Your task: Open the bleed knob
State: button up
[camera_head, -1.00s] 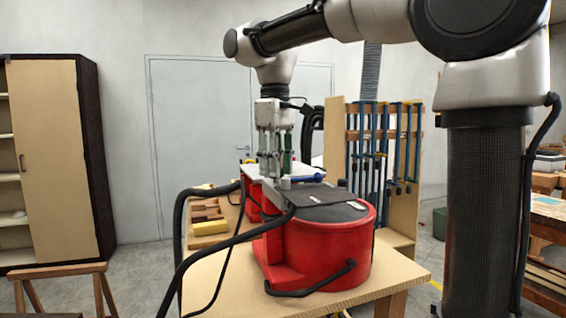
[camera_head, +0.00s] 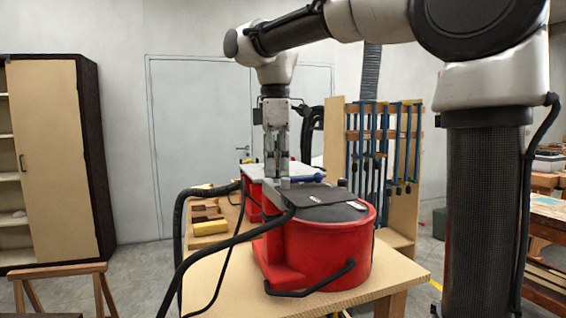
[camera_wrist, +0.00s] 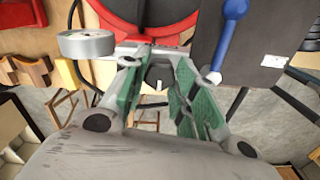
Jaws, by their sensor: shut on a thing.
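My gripper (camera_head: 277,172) points straight down over the grey metal fitting on top of the red vacuum unit. In the wrist view its green-sided fingers (camera_wrist: 160,76) are closed around a small dark piece with a pale mark, which appears to be the bleed knob (camera_wrist: 158,83). The fingers and the fitting hide most of the knob, and its turned angle cannot be read. A blue lever handle (camera_head: 306,178) lies just right of the gripper and also shows in the wrist view (camera_wrist: 229,38). A round silver gauge (camera_wrist: 87,43) sits on the other side.
The red drum-shaped unit (camera_head: 325,258) stands on a wooden table (camera_head: 225,285), with a dark plate (camera_head: 320,194) on top. Black hoses (camera_head: 222,247) loop at its left. A clamp rack (camera_head: 400,215) stands behind at right.

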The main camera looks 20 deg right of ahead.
jog(key=shift+d+n, duration=0.2)
jog(key=shift+n, duration=0.1)
dwell(0.4)
jog(key=o, duration=1)
notch_tip(320, 180, up, 12)
jog(key=shift+d+r, duration=0.1)
